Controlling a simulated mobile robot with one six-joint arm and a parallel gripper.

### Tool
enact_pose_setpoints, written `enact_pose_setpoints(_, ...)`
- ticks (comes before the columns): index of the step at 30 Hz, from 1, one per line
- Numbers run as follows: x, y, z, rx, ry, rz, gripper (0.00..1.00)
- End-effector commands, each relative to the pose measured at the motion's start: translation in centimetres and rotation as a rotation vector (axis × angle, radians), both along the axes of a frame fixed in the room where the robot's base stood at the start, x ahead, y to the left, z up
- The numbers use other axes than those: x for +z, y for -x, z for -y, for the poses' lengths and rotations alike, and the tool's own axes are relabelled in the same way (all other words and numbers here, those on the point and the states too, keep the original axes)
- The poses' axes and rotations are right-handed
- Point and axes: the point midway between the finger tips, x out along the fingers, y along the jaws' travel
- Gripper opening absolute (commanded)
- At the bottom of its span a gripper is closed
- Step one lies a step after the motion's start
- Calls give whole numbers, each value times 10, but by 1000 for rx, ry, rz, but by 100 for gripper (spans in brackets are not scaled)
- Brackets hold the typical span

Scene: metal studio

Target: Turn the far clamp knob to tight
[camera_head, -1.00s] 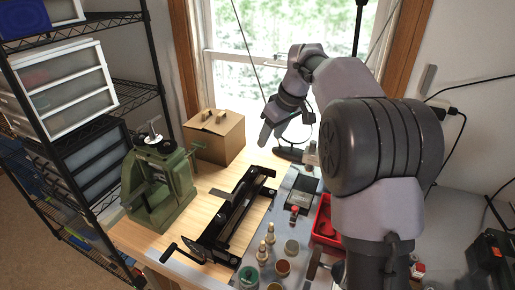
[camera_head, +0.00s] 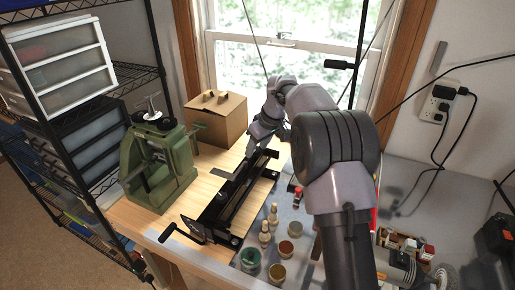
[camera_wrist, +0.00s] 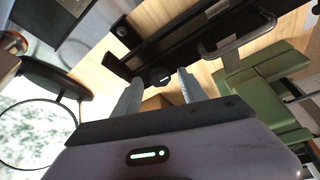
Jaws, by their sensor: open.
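A long black metal bench tool (camera_head: 238,205) lies on the wooden bench in the head view, with a handle at its near end. My gripper (camera_head: 250,152) is over its far end. In the wrist view my gripper (camera_wrist: 160,78) is open, its two pale fingers apart and empty. A small dark round knob (camera_wrist: 161,75) on the black tool (camera_wrist: 190,38) shows between and just beyond the fingertips; it appears to be the far clamp knob. I cannot tell its turn setting or whether the fingers touch it. In the head view my gripper and wrist hide this knob.
A green press (camera_head: 160,165) stands left of the tool, and a cardboard box (camera_head: 216,118) behind it. Several small bottles and jars (camera_head: 264,232) stand on the grey mat to the right. A wire shelf (camera_head: 60,110) borders the left side.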

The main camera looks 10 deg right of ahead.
Motion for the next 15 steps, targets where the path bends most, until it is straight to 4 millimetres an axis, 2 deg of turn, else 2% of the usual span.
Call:
enact_pose_setpoints(2, 0, 0, 0, 0, 0, 0, 50)
enact_pose_setpoints(9, 0, 0, 0, 0, 0, 0, 3)
enact_pose_setpoints(10, 0, 0, 0, 0, 0, 0, 0)
enact_pose_setpoints(15, 0, 0, 0, -4, 0, 0, 0)
